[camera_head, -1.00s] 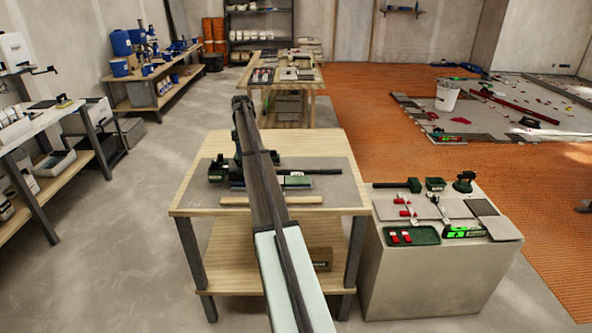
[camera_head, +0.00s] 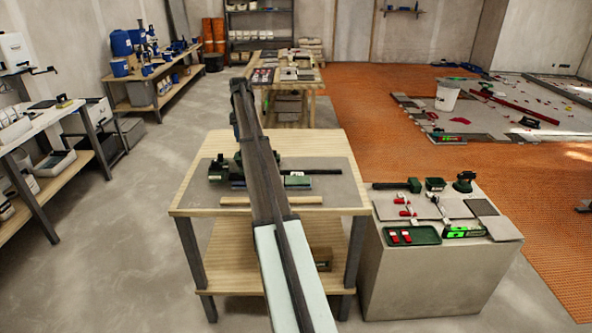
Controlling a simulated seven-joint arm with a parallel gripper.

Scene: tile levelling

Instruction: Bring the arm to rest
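My arm (camera_head: 267,185) reaches up from the bottom of the picture, with a pale lower link and a dark upper link. It passes in front of the wooden workbench (camera_head: 185,200). Its far end (camera_head: 241,88) is raised above the back of the bench. I cannot make out gripper fingers there, and nothing held can be seen. On the bench, a green and black tool (camera_head: 222,168) lies beside the arm on a grey tile (camera_head: 342,190).
At right, a grey block (camera_head: 400,270) carries a green tray (camera_head: 412,236) with red pieces and several tools. Shelves (camera_head: 35,140) stand at left. A second table (camera_head: 308,88) stands behind the bench. The concrete floor at left is clear.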

